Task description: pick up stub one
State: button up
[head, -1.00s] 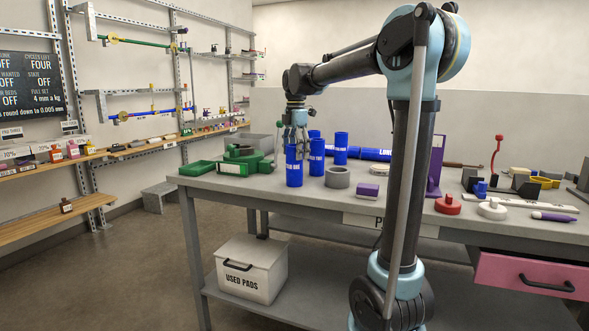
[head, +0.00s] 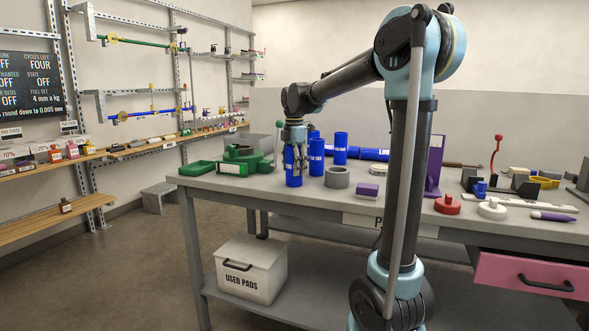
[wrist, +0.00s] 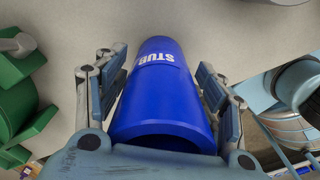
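Several blue pipe stubs stand upright on the grey bench. My gripper (head: 295,158) is over the leftmost blue stub (head: 293,180), pointing down with a finger on each side of it. In the wrist view this blue stub (wrist: 165,100) lies between the finger pads of my gripper (wrist: 165,85). The pads look slightly apart from its sides, so my gripper seems open around it. The white lettering reads "STUB"; the number is not legible. Two other blue stubs, one (head: 316,160) close by and one (head: 340,150) further right, stand near it.
A green machine (head: 240,160) and green tray (head: 197,168) are left of the stub. A grey ring (head: 337,178) and purple-and-white block (head: 368,191) lie to its right. Blue pipe (head: 375,154) lies behind. A red cap (head: 447,205) and white cap (head: 491,210) sit further right.

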jog(key=shift+c, duration=1.3)
jog(key=shift+r, duration=0.15)
notch_tip(320, 180, up, 10)
jog(key=shift+f, duration=0.1)
